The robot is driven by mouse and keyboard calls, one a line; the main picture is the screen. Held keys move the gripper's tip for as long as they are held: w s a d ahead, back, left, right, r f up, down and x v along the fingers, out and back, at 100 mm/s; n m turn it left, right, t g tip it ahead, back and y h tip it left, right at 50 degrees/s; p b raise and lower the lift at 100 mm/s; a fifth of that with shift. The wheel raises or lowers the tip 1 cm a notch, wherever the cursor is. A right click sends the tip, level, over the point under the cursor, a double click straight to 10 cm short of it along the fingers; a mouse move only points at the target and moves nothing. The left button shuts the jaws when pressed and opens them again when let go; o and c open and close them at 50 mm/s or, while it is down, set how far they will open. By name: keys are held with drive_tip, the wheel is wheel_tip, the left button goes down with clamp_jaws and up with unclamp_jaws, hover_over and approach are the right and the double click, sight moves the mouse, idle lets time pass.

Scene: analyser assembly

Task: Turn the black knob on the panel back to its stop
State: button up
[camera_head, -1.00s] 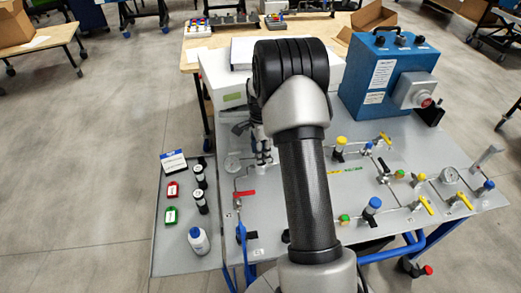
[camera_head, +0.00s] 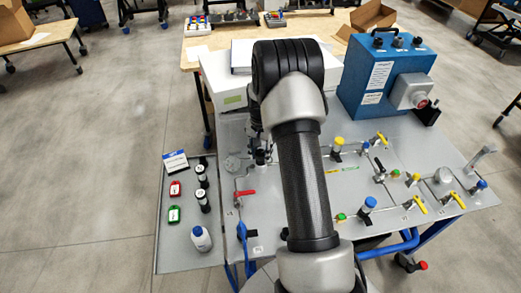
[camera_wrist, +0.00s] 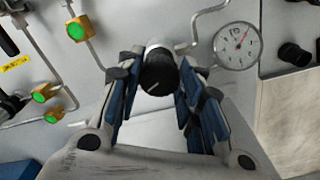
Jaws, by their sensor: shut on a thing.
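The black knob (camera_wrist: 158,76) is round, with a short pale mark on its face, and sits on a light metal fitting on the panel. In the wrist view my gripper (camera_wrist: 155,82) has its blue-padded fingers on both sides of the knob, shut on it. In the head view the gripper (camera_head: 261,145) is mostly hidden behind my arm, above the left part of the panel (camera_head: 285,205). The knob cannot be made out clearly there.
A round gauge (camera_wrist: 237,46) stands close right of the knob in the wrist view, with a bent pipe between. Green-capped brass fittings (camera_wrist: 78,29) lie to the left. In the head view a blue box (camera_head: 385,75) stands at the back right and a red-handled valve (camera_head: 244,193) near my arm.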

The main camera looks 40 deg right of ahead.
sight(261, 153)
drive_tip(key=n+p, duration=0.1)
drive_tip(key=n, duration=0.5)
drive_tip(key=shift+d+n, duration=0.1)
drive_tip(key=shift+n, duration=0.2)
drive_tip(key=n, duration=0.6)
drive_tip(key=shift+p, duration=0.35)
drive_tip(key=shift+n, duration=0.3)
drive_tip(key=o, duration=1.1)
drive_tip(key=shift+c, duration=0.2)
wheel_tip(261, 153, up, 12)
drive_tip(key=shift+r, duration=0.1)
